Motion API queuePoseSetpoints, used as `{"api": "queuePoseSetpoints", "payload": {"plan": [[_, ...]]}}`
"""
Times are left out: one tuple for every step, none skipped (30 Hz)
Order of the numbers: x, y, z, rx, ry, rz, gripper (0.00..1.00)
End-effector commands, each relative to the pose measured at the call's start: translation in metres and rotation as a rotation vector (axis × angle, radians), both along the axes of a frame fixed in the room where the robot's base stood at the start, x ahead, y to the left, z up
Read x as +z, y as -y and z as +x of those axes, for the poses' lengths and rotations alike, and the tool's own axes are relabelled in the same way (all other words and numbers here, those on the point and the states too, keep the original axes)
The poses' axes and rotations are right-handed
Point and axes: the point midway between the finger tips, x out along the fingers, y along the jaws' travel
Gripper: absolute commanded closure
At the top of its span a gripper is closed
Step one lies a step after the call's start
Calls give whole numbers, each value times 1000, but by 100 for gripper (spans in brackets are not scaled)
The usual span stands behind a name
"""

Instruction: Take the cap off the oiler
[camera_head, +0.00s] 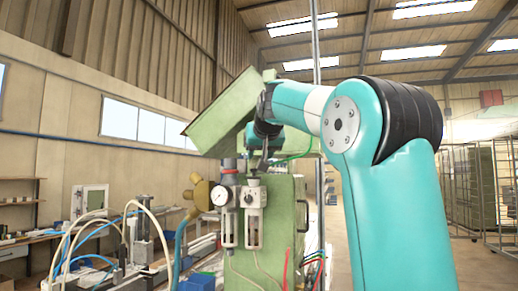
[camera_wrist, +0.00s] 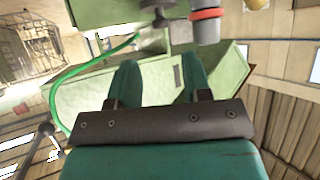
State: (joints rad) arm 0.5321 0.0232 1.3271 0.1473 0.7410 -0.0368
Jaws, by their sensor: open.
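The oiler (camera_head: 253,212) is the right-hand unit of a pair fixed to the front of a green machine, with a pale body and a clear window. Its small dark cap (camera_head: 253,181) sits on top. In the wrist view, a dark round knob that looks like this cap (camera_wrist: 155,5) shows at the top edge, beyond the fingertips. My gripper (camera_wrist: 159,66) is open, with nothing between its two teal fingers. In the head view, my gripper (camera_head: 258,152) is above the oiler, small and partly hidden by my arm.
A regulator with a round gauge (camera_head: 221,196) stands close to the oiler's left. Its red-ringed top (camera_wrist: 207,14) shows in the wrist view. A tilted green box (camera_head: 217,117) is behind my wrist. A green hose (camera_wrist: 92,62) curves past the fingers.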

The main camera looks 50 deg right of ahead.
Motion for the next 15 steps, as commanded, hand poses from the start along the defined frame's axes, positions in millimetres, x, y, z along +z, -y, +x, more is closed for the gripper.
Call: {"api": "queuePoseSetpoints", "payload": {"plan": [[-3, 2, 3, 0, -2, 1, 55], [-4, 3, 5, 0, -2, 2, 55], [-6, 5, 7, 0, -2, 1, 55], [-7, 6, 8, 0, -2, 1, 55], [-8, 8, 10, 0, -2, 1, 55], [-10, 9, 13, 1, -1, 2, 55], [-11, 11, 15, 1, -2, 1, 55], [-13, 12, 16, 1, -3, 2, 55], [-14, 13, 19, 2, -2, 2, 55], [-16, 15, 20, 2, -2, 2, 55], [-17, 16, 22, 2, -2, 2, 55], [-19, 18, 25, 2, -2, 2, 55], [-20, 19, 26, 2, -2, 2, 55], [-21, 20, 28, 2, -2, 1, 55], [-22, 22, 30, 2, -2, 1, 55]]}}
